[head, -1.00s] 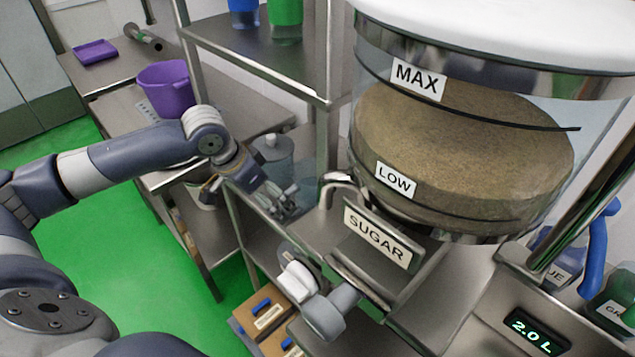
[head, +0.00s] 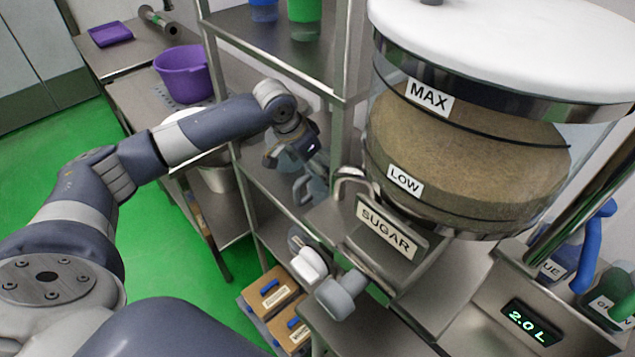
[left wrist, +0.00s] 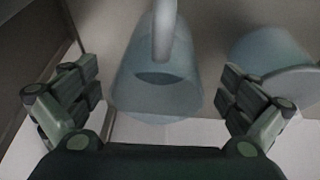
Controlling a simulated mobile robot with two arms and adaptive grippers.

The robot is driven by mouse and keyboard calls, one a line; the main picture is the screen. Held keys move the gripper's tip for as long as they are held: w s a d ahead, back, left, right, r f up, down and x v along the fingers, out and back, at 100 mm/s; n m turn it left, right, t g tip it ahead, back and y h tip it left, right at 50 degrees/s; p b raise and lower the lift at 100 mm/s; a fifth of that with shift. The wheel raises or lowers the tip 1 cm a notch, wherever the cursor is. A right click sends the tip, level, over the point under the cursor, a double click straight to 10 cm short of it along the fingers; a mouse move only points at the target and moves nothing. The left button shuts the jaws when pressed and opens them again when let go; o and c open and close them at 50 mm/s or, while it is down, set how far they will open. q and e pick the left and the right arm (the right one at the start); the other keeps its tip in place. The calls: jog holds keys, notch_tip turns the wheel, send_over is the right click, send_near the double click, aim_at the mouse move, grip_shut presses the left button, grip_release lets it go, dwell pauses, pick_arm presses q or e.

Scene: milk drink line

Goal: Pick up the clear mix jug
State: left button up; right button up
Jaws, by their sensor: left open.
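In the left wrist view a clear, bluish jug (left wrist: 150,95) is in the middle, between the two fingers of my left gripper (left wrist: 160,98). A pale upright bar, perhaps its handle, shows in front of it. The fingers are spread, and I see no clear contact with the jug. In the head view my left gripper (head: 306,186) is at the shelf unit, left of the sugar dispenser, and the arm and gripper largely hide the jug there. My right gripper is not in view.
A second clear vessel (left wrist: 268,55) is close on the right in the left wrist view. The sugar dispenser (head: 465,150) and a shelf post (head: 339,130) crowd the right side. A purple bucket (head: 183,75) is on the bench behind. Boxes (head: 270,290) sit low.

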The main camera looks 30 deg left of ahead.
pick_arm(q)
jog(key=shift+w+d+f+p, duration=0.25)
jog(key=shift+w+f, duration=0.05)
jog(key=shift+w, duration=0.2)
jog(key=shift+w+d+f+p, duration=0.2)
jog(key=shift+w+f, duration=0.05)
jog(key=shift+w, duration=0.25)
jog(key=c, duration=1.8)
jog(key=shift+c, duration=1)
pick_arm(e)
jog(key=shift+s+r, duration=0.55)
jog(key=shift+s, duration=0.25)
pick_arm(q)
jog(key=shift+r, duration=0.1)
